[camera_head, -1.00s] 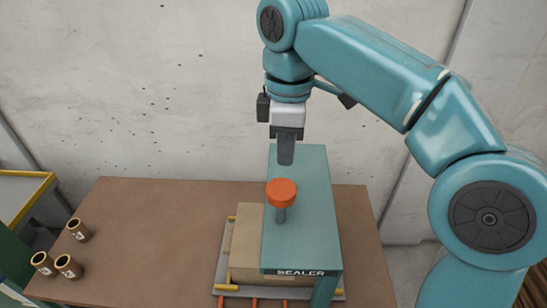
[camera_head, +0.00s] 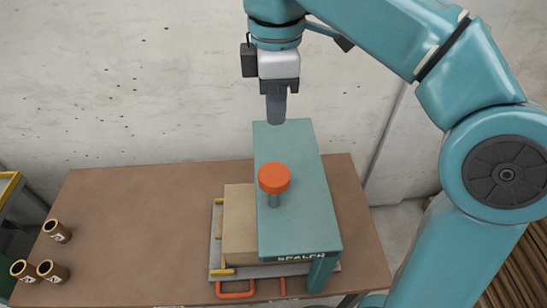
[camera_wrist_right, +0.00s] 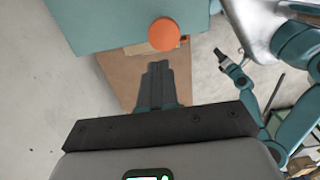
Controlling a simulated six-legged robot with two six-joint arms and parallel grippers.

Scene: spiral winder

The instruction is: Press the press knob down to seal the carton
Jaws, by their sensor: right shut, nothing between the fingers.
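The orange press knob (camera_head: 274,178) stands on a short grey stem on top of the teal sealer (camera_head: 300,222). The brown carton (camera_head: 238,218) sits under the sealer, partly hidden by it. My right gripper (camera_head: 276,118) is shut and empty, fingers pointing down. In the head view its tips show at the sealer's far edge, beyond the knob and apart from it. In the right wrist view the knob (camera_wrist_right: 164,34) shows past the shut fingertips (camera_wrist_right: 158,66). A small dark arm end, seemingly my left gripper (camera_wrist_right: 220,54), shows there, too small to read its jaws.
The sealer stands on a brown table (camera_head: 140,220) against a concrete wall. Several small brown tubes (camera_head: 57,231) stand at the table's left. An orange handle (camera_head: 235,290) shows at the front of the carton's tray (camera_head: 215,240). The table between tubes and tray is clear.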

